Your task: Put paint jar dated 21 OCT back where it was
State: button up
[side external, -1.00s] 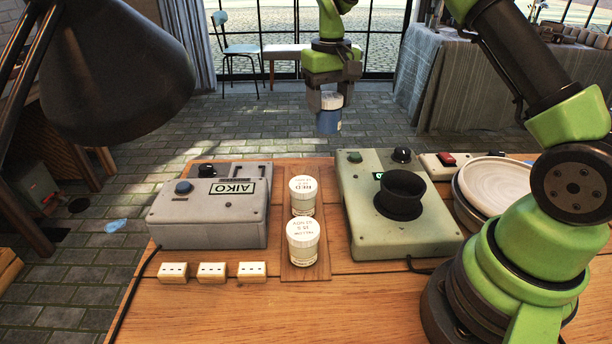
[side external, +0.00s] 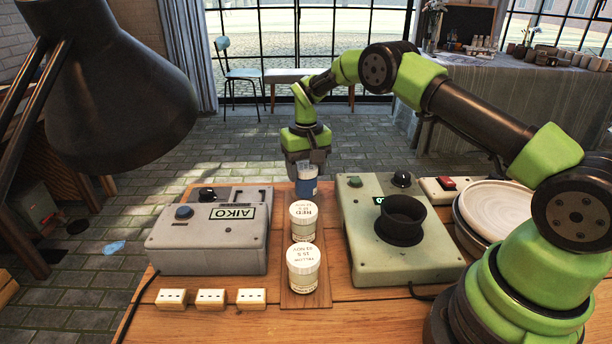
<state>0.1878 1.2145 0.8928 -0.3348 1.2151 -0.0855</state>
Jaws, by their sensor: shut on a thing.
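My gripper (side external: 307,168) points down at the far end of the wooden jar strip and is shut on a blue paint jar (side external: 307,187). The jar's lid and any date are hidden by the gripper.
A grey AIKO box (side external: 215,240) stands left of the strip. A green machine with a black cup (side external: 403,220) stands to the right. Stacked plates (side external: 500,208) are at the right. A dark lamp (side external: 110,90) hangs at the left. Several small cream blocks (side external: 211,299) lie in front.

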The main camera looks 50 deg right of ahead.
jog(key=shift+f, duration=0.85)
jog(key=o, duration=1.1)
jog(key=shift+f, duration=0.15)
jog(key=shift+c, duration=0.2)
